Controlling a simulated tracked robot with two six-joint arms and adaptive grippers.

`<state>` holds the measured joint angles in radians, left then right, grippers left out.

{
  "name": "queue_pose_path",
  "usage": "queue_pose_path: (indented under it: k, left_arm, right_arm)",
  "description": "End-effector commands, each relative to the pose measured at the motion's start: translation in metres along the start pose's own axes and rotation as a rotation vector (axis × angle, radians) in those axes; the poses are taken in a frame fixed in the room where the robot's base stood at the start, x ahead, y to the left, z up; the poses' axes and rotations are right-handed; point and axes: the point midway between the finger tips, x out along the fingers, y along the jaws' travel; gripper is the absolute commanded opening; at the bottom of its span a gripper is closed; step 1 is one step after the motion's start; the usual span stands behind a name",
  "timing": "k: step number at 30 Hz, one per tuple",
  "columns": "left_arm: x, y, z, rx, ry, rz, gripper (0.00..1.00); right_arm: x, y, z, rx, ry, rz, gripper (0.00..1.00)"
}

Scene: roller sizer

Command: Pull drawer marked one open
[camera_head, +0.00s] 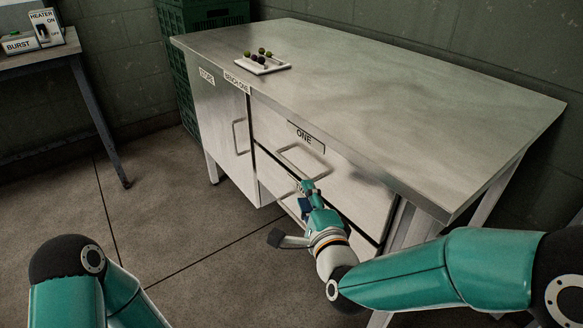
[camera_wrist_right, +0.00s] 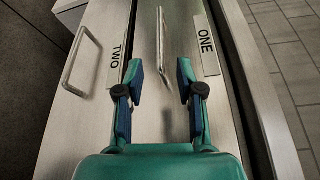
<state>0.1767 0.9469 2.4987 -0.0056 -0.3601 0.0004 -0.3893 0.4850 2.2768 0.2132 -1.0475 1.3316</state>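Drawer one (camera_head: 345,165) is the upper drawer of the grey metal bench, with a black-on-grey ONE label (camera_head: 306,136); its front looks closed. Its bar handle (camera_head: 298,150) is below the label. In the right wrist view the handle (camera_wrist_right: 161,35) runs upright in the picture, between the ONE label (camera_wrist_right: 205,42) and the TWO label (camera_wrist_right: 116,58). My right gripper (camera_head: 304,186) is open in front of the drawers, and in its wrist view the fingers (camera_wrist_right: 160,72) lie on either side of the handle's line. I cannot tell whether they enclose it. My left gripper is out of view.
Drawer two's handle (camera_wrist_right: 82,58) is beside the right gripper. A STORE cupboard door (camera_head: 222,125) is left of the drawers. A white tray (camera_head: 272,69) of small balls sits on the bench top (camera_head: 400,100). A side table (camera_head: 30,65) stands far left.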

Motion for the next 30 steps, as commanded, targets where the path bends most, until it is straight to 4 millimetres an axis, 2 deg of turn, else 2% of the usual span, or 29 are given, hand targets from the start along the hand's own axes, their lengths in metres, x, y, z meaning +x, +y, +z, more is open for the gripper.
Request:
queue_pose_path:
  k: [3, 9, 15, 21, 30]
  left_arm:
    - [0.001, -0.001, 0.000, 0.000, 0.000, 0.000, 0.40]
    - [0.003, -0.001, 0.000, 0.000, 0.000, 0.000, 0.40]
    - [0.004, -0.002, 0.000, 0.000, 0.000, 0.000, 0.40]
    - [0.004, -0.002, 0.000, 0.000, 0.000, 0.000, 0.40]
    - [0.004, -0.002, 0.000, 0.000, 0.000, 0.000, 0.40]
  right_arm:
    - [0.028, 0.001, -0.001, 0.000, 0.002, 0.000, 0.37]
    - [0.070, 0.002, 0.000, -0.002, 0.000, 0.000, 0.37]
    - [0.101, 0.001, 0.001, -0.002, -0.001, 0.001, 0.37]
    - [0.115, 0.001, 0.001, -0.002, -0.002, 0.002, 0.37]
    - [0.117, 0.001, 0.001, -0.002, -0.003, 0.003, 0.37]
